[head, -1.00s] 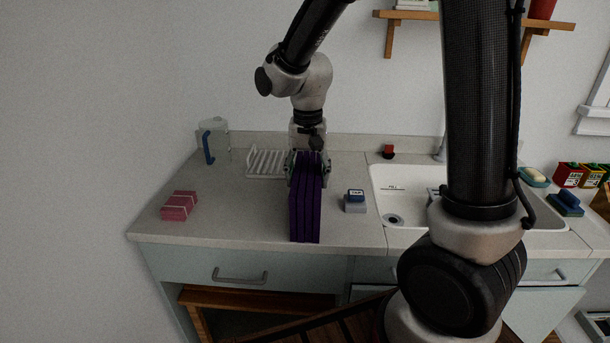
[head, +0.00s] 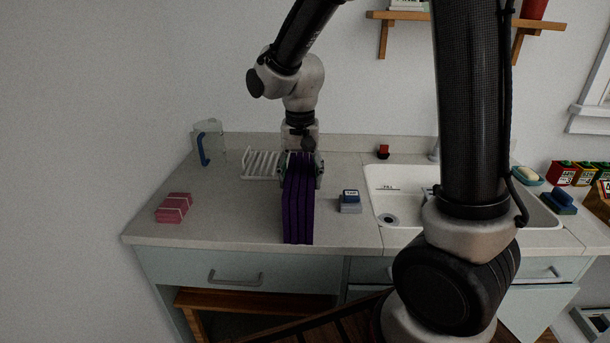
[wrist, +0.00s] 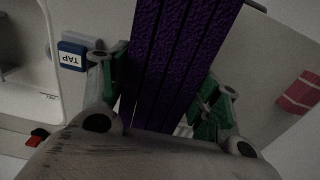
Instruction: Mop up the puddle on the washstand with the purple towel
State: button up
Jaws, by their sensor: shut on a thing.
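My gripper (head: 301,168) is shut on the purple towel (head: 298,212), a folded stack with several layers. The towel hangs from the fingers over the front part of the washstand top (head: 235,215). In the wrist view the towel (wrist: 175,60) runs between the green-padded fingers (wrist: 160,100) and out of the top of the picture. I cannot tell whether its lower edge touches the counter. I see no puddle in either view; the towel and gripper hide part of the counter.
A pink bundle (head: 173,208) lies at the left, a clear jug with a blue handle (head: 204,150) behind it. A white rack (head: 259,164) is beside the gripper. Counter between pink bundle and towel is clear.

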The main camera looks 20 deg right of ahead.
jog(key=shift+r, duration=4)
